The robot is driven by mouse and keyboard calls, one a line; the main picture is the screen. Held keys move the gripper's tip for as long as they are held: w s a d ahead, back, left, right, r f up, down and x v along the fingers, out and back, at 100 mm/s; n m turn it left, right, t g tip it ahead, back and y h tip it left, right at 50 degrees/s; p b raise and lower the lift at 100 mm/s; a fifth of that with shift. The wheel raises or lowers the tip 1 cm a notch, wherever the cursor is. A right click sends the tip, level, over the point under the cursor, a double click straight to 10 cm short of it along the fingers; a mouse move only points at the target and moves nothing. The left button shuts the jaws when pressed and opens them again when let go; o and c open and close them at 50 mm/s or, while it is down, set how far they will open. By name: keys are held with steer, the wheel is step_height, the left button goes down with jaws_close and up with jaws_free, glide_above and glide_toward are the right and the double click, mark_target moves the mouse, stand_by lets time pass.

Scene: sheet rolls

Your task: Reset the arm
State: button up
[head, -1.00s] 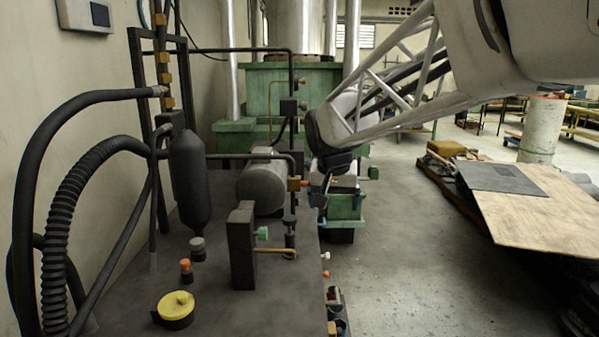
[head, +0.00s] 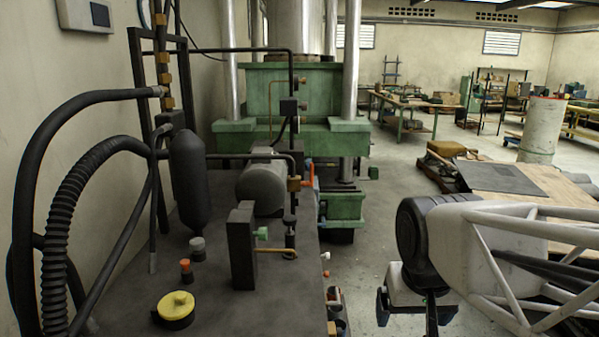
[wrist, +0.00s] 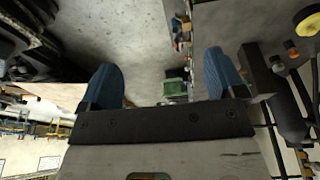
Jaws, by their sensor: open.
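My gripper (head: 408,308) is at the lower right of the head view, over the open floor to the right of the dark machine bench. Part of it is cut off by the lower edge. In the wrist view my gripper (wrist: 164,85) shows two blue fingers spread wide apart, with only floor and distant objects between them. It is open and holds nothing.
The dark bench (head: 120,285) at left carries a black cylinder, hoses and a yellow-topped cap (head: 176,306). A green machine (head: 255,135) stands behind. A plywood-topped pile (head: 500,180) lies at right. Grey floor (head: 385,210) is clear between.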

steer(key=s+f, duration=0.3)
steer(key=s, duration=0.2)
steer(key=shift+s+d, duration=0.25)
steer(key=shift+d, duration=0.2)
stand_by(0.7)
